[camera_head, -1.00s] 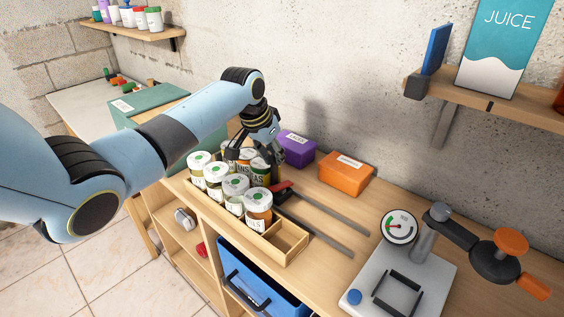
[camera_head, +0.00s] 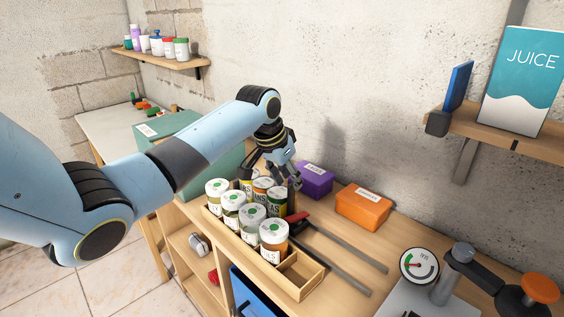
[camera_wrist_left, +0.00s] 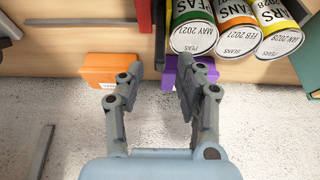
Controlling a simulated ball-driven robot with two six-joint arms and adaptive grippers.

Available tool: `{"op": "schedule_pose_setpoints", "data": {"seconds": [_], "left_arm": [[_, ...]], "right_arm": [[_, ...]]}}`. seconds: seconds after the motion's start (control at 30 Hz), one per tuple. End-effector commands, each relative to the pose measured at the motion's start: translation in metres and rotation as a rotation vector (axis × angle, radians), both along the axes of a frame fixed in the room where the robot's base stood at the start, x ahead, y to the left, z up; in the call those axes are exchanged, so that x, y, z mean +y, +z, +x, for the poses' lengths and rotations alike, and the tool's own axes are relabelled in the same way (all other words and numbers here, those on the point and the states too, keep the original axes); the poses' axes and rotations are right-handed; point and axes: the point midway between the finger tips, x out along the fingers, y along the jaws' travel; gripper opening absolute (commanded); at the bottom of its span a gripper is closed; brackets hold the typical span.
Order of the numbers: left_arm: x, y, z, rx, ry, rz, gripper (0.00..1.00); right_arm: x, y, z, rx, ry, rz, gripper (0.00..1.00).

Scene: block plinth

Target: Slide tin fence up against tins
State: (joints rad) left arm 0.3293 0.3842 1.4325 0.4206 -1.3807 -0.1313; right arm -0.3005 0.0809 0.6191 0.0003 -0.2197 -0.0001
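Three tins stand in a row behind the jars; the nearest, a peas tin (camera_head: 277,203), also shows in the left wrist view (camera_wrist_left: 194,28). A thin dark upright plate, seemingly the tin fence (camera_wrist_left: 159,32), stands beside the peas tin, with at most a narrow gap; I cannot tell whether they touch. In the head view its top (camera_head: 291,196) shows below my left gripper (camera_head: 283,178). In the left wrist view that gripper (camera_wrist_left: 160,69) is open, its fingertips apart on either side of the plate's end. My right gripper is not in view.
A wooden rack (camera_head: 308,283) with several white-lidded jars (camera_head: 252,220) stands in front of the tins. A red piece (camera_head: 299,217) and grey rails (camera_head: 345,245) lie to the right. Purple (camera_head: 316,180) and orange boxes (camera_head: 362,207) stand behind. A dial gauge (camera_head: 419,265) stands farther right.

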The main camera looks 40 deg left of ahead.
Motion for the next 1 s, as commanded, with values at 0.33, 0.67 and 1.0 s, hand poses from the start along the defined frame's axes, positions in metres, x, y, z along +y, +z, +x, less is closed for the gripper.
{"op": "schedule_pose_setpoints", "data": {"seconds": [0.33,0.67,1.0], "left_arm": [[0.003,0.068,-0.027,-0.002,0.001,0.002,0.36],[0.003,0.082,-0.034,0.001,0.002,-0.001,0.36],[0.003,0.082,-0.034,0.0,0.001,0.0,0.36]], "right_arm": [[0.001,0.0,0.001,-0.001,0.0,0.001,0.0],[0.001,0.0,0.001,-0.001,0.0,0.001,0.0],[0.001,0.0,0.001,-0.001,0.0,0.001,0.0]]}}
